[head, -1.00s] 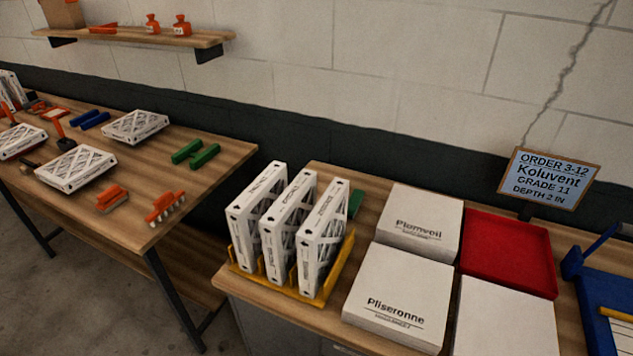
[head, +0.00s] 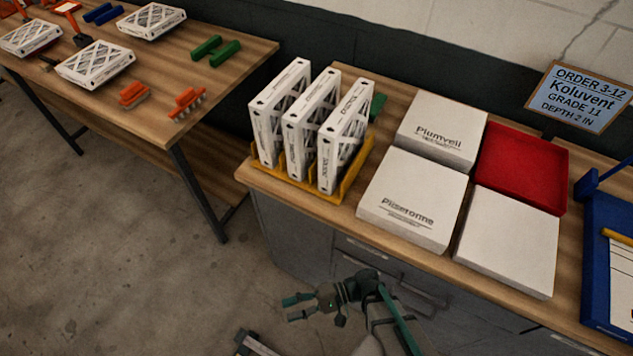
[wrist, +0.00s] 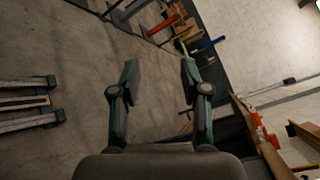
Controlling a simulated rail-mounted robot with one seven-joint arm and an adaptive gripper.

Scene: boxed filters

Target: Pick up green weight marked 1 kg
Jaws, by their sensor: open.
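No 1 kg mark is legible on anything green. A green object (head: 377,106) on the right bench stands mostly hidden behind the rightmost upright filter, with only its edge showing. A pair of joined green bars (head: 216,52) lies on the left table near its back right corner. My gripper (head: 291,308) is open and empty, in front of the right bench and below its top, over the floor. It also shows in the wrist view (wrist: 159,70), fingers apart with floor between them. It is well away from both green objects.
Three upright filters (head: 312,128) in a yellow rack (head: 345,183) block the front of the half-hidden green object. White boxes (head: 412,200), a red tray (head: 523,165) and a blue holder (head: 606,260) fill the bench rightward. Orange brushes (head: 187,103) lie on the left table.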

